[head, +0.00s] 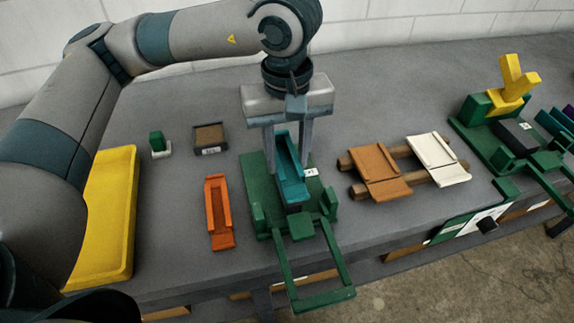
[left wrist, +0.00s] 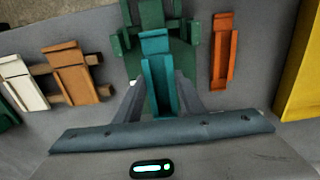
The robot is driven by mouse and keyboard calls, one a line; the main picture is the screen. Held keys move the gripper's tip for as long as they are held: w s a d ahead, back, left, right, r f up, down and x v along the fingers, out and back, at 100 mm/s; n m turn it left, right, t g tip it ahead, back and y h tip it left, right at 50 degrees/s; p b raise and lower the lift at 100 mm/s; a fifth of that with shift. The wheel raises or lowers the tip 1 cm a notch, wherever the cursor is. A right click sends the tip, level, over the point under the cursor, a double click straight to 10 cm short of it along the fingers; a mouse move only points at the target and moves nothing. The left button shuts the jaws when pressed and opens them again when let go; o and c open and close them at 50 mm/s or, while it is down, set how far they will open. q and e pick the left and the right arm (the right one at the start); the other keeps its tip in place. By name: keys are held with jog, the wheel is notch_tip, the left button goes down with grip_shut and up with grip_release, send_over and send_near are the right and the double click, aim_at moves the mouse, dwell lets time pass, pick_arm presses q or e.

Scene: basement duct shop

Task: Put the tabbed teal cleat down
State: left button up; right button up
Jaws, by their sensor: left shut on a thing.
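The teal cleat (head: 290,178) is a long channel-shaped piece, seen within the outline of a green fixture (head: 257,200) with a handle frame at its front. My left gripper (head: 287,152) comes down from above and is shut on the cleat, one finger on each side. In the left wrist view the cleat (left wrist: 157,75) runs lengthwise between the two fingers, over the green fixture (left wrist: 185,52). Whether the cleat's underside touches the fixture cannot be told. The cleat's tab cannot be made out clearly. My right gripper is not in view.
An orange channel piece (head: 219,212) lies just left of the fixture. A yellow tray (head: 112,215), a brown block (head: 210,138) and a small green block (head: 157,142) are farther left. Brown (head: 378,170) and white (head: 437,158) pieces lie on rods. A second green fixture holds a yellow piece (head: 513,85).

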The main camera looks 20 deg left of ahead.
aim_at(287, 169)
pick_arm(q)
notch_tip(287, 169, down, 3)
jog(key=shift+r+p, duration=0.1)
jog(key=shift+p, duration=0.4)
jog(key=shift+f, duration=0.4)
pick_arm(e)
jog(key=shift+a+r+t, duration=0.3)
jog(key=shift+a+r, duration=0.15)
pick_arm(q)
jog(key=shift+f+b, duration=0.2)
jog(key=shift+b, duration=0.1)
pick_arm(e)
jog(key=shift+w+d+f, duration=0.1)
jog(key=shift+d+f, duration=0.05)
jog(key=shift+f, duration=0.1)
pick_arm(q)
jog(key=o, duration=1.2)
jog(key=shift+r, duration=0.1)
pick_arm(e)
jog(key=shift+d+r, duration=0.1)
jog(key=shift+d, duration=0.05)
